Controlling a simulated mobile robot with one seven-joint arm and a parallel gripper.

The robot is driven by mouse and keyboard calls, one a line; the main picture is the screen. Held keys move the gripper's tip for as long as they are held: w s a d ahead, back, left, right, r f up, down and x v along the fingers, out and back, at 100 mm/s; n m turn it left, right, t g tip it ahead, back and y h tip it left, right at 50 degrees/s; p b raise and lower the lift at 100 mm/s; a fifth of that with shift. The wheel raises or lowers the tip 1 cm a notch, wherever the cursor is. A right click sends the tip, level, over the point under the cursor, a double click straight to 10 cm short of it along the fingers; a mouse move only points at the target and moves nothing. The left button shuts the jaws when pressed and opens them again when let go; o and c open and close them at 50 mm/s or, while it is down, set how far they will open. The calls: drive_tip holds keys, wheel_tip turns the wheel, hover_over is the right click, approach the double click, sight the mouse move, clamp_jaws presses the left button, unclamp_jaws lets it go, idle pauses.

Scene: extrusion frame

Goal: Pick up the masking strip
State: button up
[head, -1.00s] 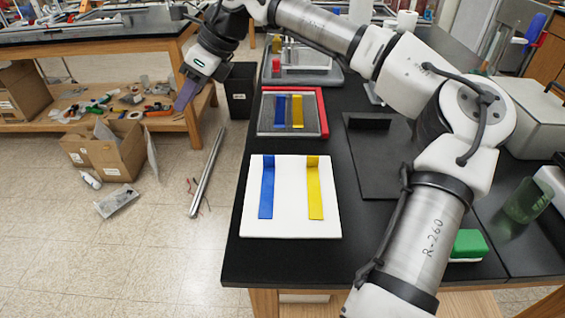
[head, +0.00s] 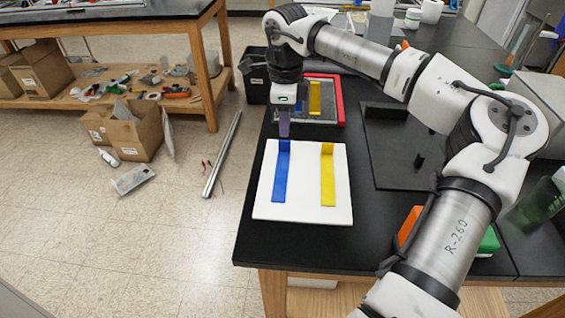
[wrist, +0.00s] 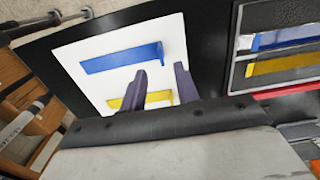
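A white board (head: 305,208) lies on the black bench with a blue strip (head: 281,178) on its left and a yellow strip (head: 327,178) on its right. Each strip has a raised tab at its far end. Which one is the masking strip, I cannot tell. My gripper (head: 284,130) points down at the far end of the blue strip, apparently above it. In the wrist view its two purple fingers (wrist: 160,70) are apart with nothing between them. There the blue strip (wrist: 120,59) lies beyond the fingertips, and the yellow strip (wrist: 130,101) is partly hidden behind the fingers.
A grey panel in a red-edged tray (head: 341,105) lies behind the board, with another blue and yellow strip on it. A black plate (head: 395,150) with upright parts is to the right. A black bin (head: 256,80) stands beyond the bench's left edge.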

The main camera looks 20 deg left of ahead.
sight(287, 141)
drive_tip(key=shift+w+d+f+p, duration=0.15)
drive_tip(key=shift+f+p, duration=0.35)
drive_tip(key=shift+f, duration=0.8)
drive_tip(key=shift+w+d+f+p, duration=0.1)
drive_tip(key=shift+f+p, duration=0.35)
drive_tip(key=shift+f, duration=0.85)
clamp_jaws()
